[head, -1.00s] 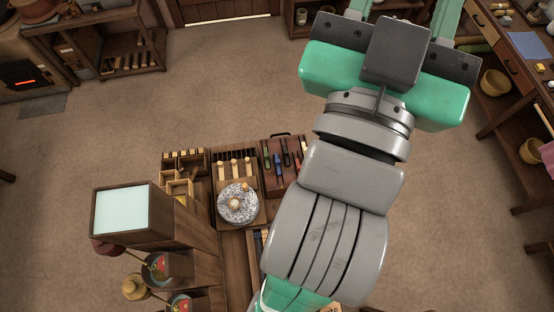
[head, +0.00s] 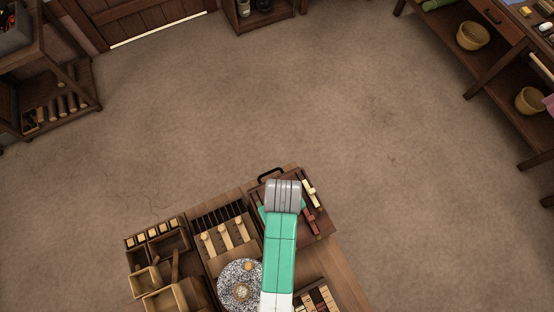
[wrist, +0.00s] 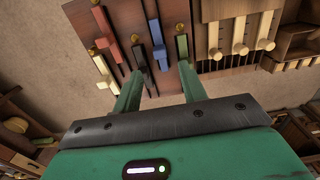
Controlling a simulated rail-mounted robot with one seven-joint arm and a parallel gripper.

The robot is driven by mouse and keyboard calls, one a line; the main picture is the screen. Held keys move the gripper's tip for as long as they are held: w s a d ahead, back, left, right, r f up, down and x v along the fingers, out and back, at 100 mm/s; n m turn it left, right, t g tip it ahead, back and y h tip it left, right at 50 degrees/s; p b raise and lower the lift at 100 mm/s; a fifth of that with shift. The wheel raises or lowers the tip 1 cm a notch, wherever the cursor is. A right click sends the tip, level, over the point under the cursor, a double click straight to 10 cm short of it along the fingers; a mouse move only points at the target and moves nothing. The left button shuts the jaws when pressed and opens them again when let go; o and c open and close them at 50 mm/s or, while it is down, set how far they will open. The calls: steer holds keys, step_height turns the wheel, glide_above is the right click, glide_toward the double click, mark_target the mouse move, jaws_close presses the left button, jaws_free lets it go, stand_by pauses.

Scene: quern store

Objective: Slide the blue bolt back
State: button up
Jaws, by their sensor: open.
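The blue bolt (wrist: 158,45) shows in the wrist view, upright in the picture, left of the green bolt (wrist: 182,46). A red bolt (wrist: 107,32) and cream pieces are further left. My gripper (wrist: 160,72) is open, with one finger on each side of the blue bolt's lower end in the picture. I cannot tell whether they touch it. The blue bolt is hidden in the head view.
Left of the board is a rack with several wooden pegs (head: 222,237), and a speckled round stone (head: 240,285) in front of it. Small wooden boxes (head: 148,278) stand further left. The floor behind the bench is clear.

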step_height(320, 180, down, 7)
steer(key=shift+f+b, duration=0.1)
steer(key=shift+b, duration=0.65)
jaws_close()
